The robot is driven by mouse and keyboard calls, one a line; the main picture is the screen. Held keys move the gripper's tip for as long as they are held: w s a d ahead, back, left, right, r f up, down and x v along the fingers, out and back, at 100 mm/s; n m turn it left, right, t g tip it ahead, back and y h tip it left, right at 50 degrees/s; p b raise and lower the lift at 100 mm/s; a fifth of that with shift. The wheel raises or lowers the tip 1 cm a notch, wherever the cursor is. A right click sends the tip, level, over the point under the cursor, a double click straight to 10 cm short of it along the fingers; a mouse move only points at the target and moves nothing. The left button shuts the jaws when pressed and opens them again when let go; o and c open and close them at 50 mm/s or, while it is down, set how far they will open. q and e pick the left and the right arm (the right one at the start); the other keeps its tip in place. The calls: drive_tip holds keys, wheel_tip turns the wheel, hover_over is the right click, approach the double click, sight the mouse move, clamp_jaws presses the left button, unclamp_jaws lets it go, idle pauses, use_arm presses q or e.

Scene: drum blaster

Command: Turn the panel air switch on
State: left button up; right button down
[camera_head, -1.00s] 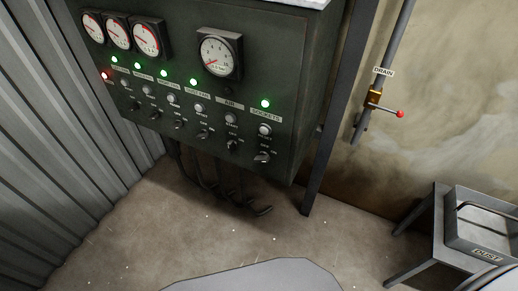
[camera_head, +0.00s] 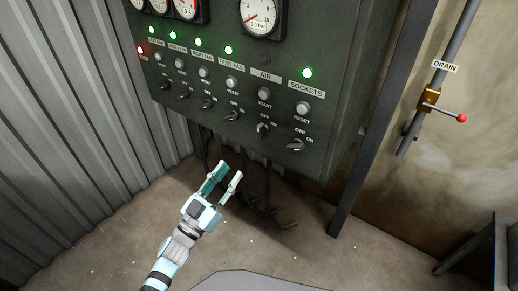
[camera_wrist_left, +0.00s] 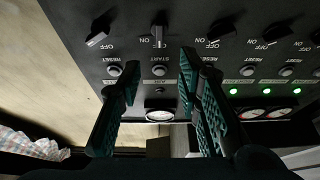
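The air switch (camera_head: 263,130) is a small dark knob below the START button (camera_head: 265,95) in the AIR column of the dark panel (camera_head: 325,55). In the left wrist view, upside down, the air switch (camera_wrist_left: 158,35) stands straight, unlike its slanted neighbours, and seems to point at OFF. The lamp above the AIR label (camera_head: 265,75) is dark. My left gripper (camera_head: 229,173) is open and empty, below and left of the air switch in the head view. In the left wrist view its fingers (camera_wrist_left: 160,64) are apart, with the AIR column between them. My right gripper is not in view.
Other switches, such as the sockets switch (camera_head: 295,144) and dust fan switch (camera_head: 231,115), sit close on either side. Several green lamps (camera_head: 307,73) are lit. Cables (camera_head: 268,185) hang below the panel. A drain valve (camera_head: 430,100) is on the right wall.

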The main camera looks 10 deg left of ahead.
sight(258, 131)
use_arm(q)
drive_tip(key=x, duration=1.4)
drive_tip(key=shift+d+r+b, duration=0.15)
drive_tip(key=shift+r+b, duration=0.2)
drive_tip(key=shift+b, duration=0.05)
drive_tip(key=shift+c, duration=0.6)
clamp_jaws()
